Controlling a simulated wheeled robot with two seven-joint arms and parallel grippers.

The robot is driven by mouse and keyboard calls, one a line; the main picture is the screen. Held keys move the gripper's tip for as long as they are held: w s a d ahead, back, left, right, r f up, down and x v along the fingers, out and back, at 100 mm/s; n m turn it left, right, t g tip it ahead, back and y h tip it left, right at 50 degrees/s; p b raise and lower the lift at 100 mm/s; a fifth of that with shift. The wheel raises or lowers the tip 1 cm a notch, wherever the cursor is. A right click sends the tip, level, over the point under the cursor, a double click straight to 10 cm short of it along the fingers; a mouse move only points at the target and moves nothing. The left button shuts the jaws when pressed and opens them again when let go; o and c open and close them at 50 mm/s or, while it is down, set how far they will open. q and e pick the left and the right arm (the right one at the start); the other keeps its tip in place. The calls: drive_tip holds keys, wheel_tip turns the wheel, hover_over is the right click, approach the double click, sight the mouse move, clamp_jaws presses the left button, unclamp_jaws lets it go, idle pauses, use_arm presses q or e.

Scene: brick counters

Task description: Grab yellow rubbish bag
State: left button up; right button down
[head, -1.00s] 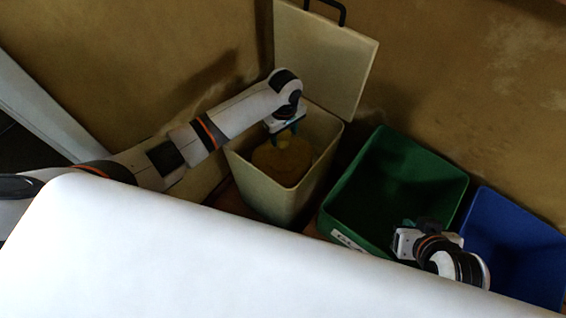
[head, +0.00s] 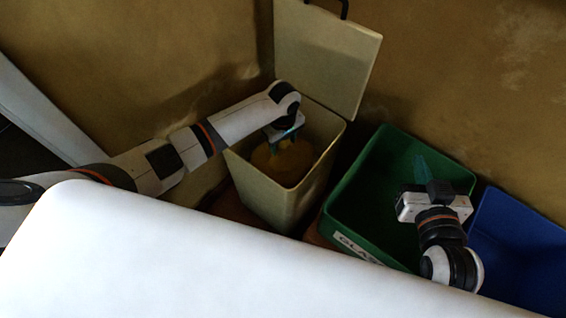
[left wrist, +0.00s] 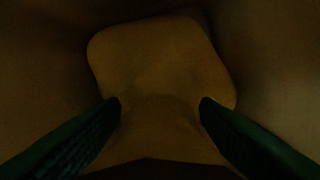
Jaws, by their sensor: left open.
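The yellow rubbish bag (head: 268,162) sits inside the cream bin (head: 253,195) at the centre of the head view. In the dark left wrist view the bag (left wrist: 160,65) is a rounded shape. My left gripper (head: 285,143) points down into the bin at the top of the bag. Its two green fingers (left wrist: 160,105) are apart, with part of the bag showing between and beyond them. I cannot tell whether they touch it. My right gripper (head: 424,170) is over the green bin, with its teal fingers pointing up and away; their gap is not clear.
The cream bin's raised lid (head: 325,60) stands behind it against the wall. The green bin (head: 365,205) with a white label and the blue bin (head: 515,240) stand to the right. A white surface (head: 180,265) fills the lower foreground.

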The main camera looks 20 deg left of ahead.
use_arm(q)
clamp_jaws()
idle(1.2)
drive_tip(key=shift+r, duration=0.1)
